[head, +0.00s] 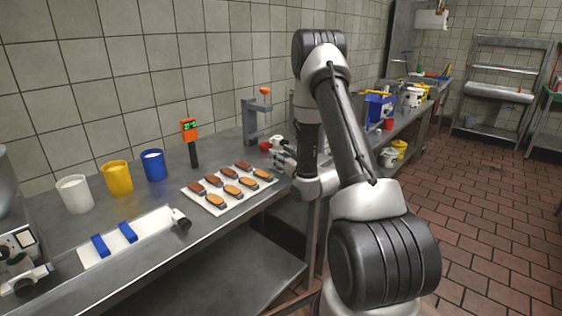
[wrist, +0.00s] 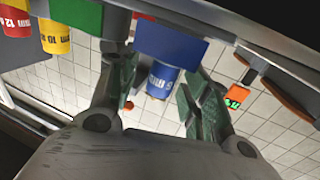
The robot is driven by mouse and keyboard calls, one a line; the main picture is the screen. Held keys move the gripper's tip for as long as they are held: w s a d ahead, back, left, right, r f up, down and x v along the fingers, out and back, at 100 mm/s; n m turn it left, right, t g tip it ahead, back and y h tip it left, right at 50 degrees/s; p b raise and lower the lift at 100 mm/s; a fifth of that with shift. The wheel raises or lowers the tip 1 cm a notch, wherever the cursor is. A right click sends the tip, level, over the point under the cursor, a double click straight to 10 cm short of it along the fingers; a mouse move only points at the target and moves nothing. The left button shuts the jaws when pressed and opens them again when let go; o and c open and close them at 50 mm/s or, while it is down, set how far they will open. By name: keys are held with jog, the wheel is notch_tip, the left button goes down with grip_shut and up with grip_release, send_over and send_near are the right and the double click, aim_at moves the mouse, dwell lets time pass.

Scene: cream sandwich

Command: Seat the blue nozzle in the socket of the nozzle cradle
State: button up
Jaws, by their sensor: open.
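In the wrist view, which is upside down, a blue nozzle (wrist: 160,75) with a "mm" label shows in the gap between my gripper's fingers (wrist: 157,88). The green-padded fingers are apart, one on each side of it, and I see no firm contact. A blue square plate (wrist: 170,42) adjoins the nozzle's base. In the head view my gripper (head: 284,157) is small, beside the counter behind my arm, and the blue nozzle cannot be made out there. I cannot identify the nozzle cradle or its socket for sure; a grey bracket with an orange ball (head: 254,118) stands near the wall.
A yellow nozzle (wrist: 54,38) and a red one (wrist: 15,22) stand beside the blue one. A tray of brown biscuits (head: 217,208), an orange timer (head: 190,130) and white, yellow and blue cups (head: 118,178) occupy the counter. A white board (head: 157,222) lies in front.

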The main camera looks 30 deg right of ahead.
jog(key=c, duration=1)
